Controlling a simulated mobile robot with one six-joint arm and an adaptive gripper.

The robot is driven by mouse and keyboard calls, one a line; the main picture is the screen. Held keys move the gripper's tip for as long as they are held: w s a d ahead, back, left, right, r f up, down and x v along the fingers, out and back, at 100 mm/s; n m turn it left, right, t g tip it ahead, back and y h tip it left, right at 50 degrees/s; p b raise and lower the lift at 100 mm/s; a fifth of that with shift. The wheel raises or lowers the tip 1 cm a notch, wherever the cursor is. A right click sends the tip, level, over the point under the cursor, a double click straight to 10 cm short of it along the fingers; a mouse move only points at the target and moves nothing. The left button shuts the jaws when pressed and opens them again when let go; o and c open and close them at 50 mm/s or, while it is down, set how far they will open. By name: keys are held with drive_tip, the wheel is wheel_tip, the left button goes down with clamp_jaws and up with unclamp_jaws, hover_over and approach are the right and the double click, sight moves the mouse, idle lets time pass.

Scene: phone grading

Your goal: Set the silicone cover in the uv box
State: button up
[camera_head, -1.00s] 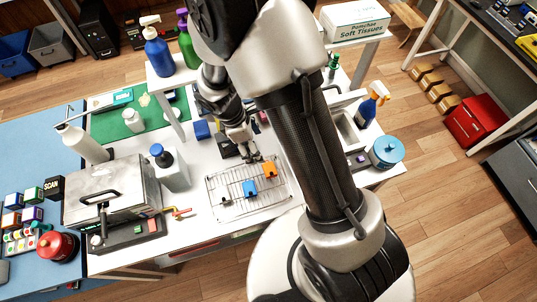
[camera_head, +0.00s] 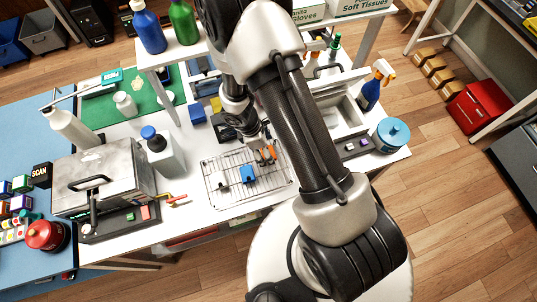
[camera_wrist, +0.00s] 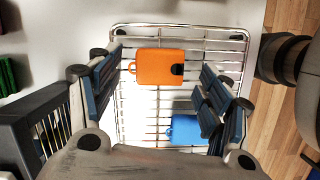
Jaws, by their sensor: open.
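An orange cover with a black cutout (camera_wrist: 160,67) lies on a wire rack (camera_wrist: 135,135); in the head view the orange cover (camera_head: 267,154) is partly hidden by my gripper. A blue cover (camera_head: 247,174) lies on the same rack, nearer the front; it also shows in the wrist view (camera_wrist: 184,129). My gripper (camera_wrist: 162,62) is open over the rack, with the orange cover between its fingers in the wrist view. Contact cannot be told.
A white bottle with a blue cap (camera_head: 164,153) stands between the metal box and the rack. A blue round jar (camera_head: 391,134) and a spray bottle (camera_head: 371,92) stand at the right.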

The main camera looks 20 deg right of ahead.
drive_tip(key=shift+x, duration=0.95)
drive_tip(key=c, duration=1.1)
drive_tip(key=shift+r, duration=0.1)
wheel_tip(320, 180, up, 20)
drive_tip(key=p, duration=0.6)
drive_tip(key=shift+w+d+f+m+g+y+b, duration=0.1)
drive_tip(key=shift+w+f+m+g+y+b, duration=0.5)
drive_tip(key=shift+m+b, duration=1.55)
drive_tip(key=shift+w+a+f+m+g+y+b, duration=0.1)
drive_tip(key=shift+w+f+m+g+y+b, duration=0.6)
drive_tip(key=shift+m, duration=2.4)
drive_tip(key=shift+w+d+f+m+y+b, duration=0.1)
drive_tip(key=shift+w+f+m+y+b, duration=0.45)
drive_tip(key=shift+m+b, duration=1.85)
drive_tip(key=shift+w+f+m+h+p, duration=0.25)
drive_tip(key=shift+f+p, duration=0.05)
